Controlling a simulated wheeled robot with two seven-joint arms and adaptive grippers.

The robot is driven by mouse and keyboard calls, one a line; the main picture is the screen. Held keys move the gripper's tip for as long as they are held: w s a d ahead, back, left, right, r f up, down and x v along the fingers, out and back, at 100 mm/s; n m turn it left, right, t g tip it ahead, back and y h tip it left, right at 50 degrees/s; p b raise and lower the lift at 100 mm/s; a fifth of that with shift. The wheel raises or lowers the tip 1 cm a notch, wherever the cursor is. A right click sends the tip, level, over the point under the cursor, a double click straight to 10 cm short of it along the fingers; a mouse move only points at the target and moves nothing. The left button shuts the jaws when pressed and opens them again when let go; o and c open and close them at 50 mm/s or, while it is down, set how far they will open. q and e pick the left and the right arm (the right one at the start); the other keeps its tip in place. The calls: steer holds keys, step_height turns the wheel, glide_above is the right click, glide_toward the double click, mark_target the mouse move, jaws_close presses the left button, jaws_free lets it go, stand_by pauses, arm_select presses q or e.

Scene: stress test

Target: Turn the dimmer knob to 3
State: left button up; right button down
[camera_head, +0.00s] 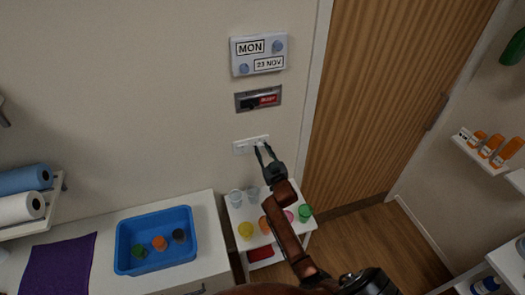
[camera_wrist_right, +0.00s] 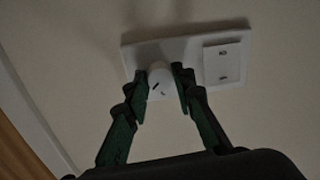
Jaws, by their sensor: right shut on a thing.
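The dimmer knob (camera_wrist_right: 159,80) is a small white round knob with a dark mark, on the left part of a white wall plate in the right wrist view. The same plate (camera_head: 242,147) shows on the wall in the head view, below a red-labelled panel. My right gripper (camera_wrist_right: 164,78) has its fingers on either side of the knob and is shut on it. In the head view my right gripper (camera_head: 263,147) reaches up to the plate's right end and partly covers it. The number the mark points to is too small to read. My left gripper is not in view.
A white switch (camera_wrist_right: 223,63) sits beside the knob on the plate. A calendar board (camera_head: 259,53) and a panel with a red label (camera_head: 267,98) hang above. A small cart (camera_head: 229,212) with cups stands below, next to a blue tub (camera_head: 124,243) on a counter.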

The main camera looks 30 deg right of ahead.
steer(key=shift+n, duration=0.4)
steer(key=n, duration=0.3)
steer(key=shift+n, duration=0.3)
steer(key=n, duration=0.5)
steer(key=shift+g, duration=0.3)
steer(key=shift+b, duration=0.3)
steer(key=c, duration=1.6)
jaws_free()
